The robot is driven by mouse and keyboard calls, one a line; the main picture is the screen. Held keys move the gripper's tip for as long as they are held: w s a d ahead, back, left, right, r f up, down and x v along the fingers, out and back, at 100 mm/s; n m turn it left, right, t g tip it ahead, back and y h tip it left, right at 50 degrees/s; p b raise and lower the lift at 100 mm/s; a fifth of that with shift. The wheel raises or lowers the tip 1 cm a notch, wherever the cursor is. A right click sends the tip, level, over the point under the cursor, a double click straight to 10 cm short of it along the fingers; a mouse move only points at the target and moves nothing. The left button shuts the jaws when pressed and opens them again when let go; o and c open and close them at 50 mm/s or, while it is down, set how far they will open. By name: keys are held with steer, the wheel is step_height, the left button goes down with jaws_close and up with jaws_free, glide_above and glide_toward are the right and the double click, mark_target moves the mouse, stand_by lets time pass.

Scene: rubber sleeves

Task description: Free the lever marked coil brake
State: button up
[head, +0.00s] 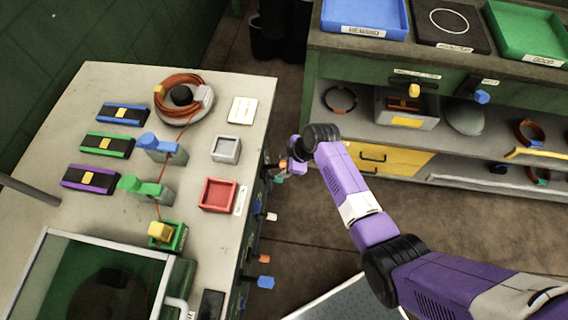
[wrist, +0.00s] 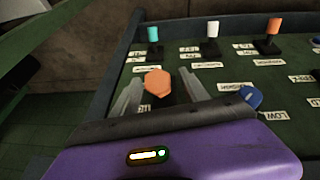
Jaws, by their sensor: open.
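A dark panel on the bench's side carries several levers and knobs with white labels. In the wrist view its upper row has a teal lever (wrist: 153,34), a white lever (wrist: 212,29) and an orange lever (wrist: 273,27). Lower are an orange six-sided knob (wrist: 157,82) and a blue knob (wrist: 251,97). I cannot read which label says coil brake. My gripper (wrist: 160,78) is open, its fingers either side of the orange knob in the picture; I cannot tell whether they touch it. In the head view my gripper (head: 290,168) is at the panel's far end.
The bench top (head: 110,220) holds a coiled orange cable (head: 181,97), a red tray (head: 218,195), a grey tray (head: 226,149) and coloured blocks. A shelf unit with blue (head: 365,14) and green (head: 527,30) trays stands at the right. Open floor (head: 310,235) lies between.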

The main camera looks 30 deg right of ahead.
jaws_close()
stand_by(1.4)
